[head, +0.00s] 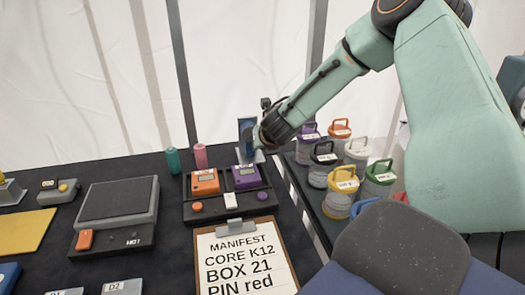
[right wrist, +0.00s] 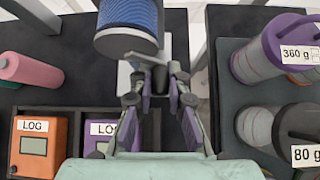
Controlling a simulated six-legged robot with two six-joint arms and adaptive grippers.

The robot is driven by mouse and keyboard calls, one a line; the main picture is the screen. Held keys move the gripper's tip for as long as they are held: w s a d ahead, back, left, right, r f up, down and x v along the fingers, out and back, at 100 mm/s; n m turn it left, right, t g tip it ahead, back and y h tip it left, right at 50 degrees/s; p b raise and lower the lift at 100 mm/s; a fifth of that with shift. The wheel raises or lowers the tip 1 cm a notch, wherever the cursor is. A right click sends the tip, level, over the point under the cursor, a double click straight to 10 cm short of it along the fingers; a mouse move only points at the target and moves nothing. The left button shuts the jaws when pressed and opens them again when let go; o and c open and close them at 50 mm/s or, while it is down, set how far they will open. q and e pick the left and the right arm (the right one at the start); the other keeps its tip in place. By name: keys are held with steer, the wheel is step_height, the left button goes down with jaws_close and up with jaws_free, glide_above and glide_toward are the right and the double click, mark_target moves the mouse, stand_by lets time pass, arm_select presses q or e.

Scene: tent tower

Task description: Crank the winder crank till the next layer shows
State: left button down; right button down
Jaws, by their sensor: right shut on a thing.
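The winder shows in the right wrist view as a blue ribbed drum (right wrist: 128,22) with a grey collar below it. Its crank (right wrist: 148,60) is a grey arm beside the drum, ending in a dark knob between my fingers. In the head view the winder (head: 246,126) is a blue upright shape at the back of the table, partly hidden by my wrist. My right gripper (right wrist: 160,82) is shut on the crank knob; in the head view the gripper (head: 258,142) is mostly hidden behind my own wrist. My left gripper is not in view.
An orange logger (head: 205,182) and a purple logger (head: 247,177) sit in a dark tray before the winder. Lidded jars (head: 341,185) stand on the right. Pink (head: 200,156) and green (head: 173,160) cylinders stand left. A manifest clipboard (head: 245,262) lies in front.

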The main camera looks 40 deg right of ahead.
steer(key=shift+a+f+y+b, duration=0.15)
steer(key=shift+f+y+b, duration=0.05)
steer(key=shift+y+b, duration=0.15)
stand_by(0.3)
steer(key=c, duration=1.3)
jaws_free()
steer(key=shift+t, duration=0.3)
steer(key=shift+r, duration=0.1)
steer(key=shift+s+a+r, duration=0.1)
steer(key=shift+s+r, duration=0.25)
steer(key=shift+r, duration=0.1)
steer(key=v, duration=0.6)
steer(key=shift+s+a, duration=0.15)
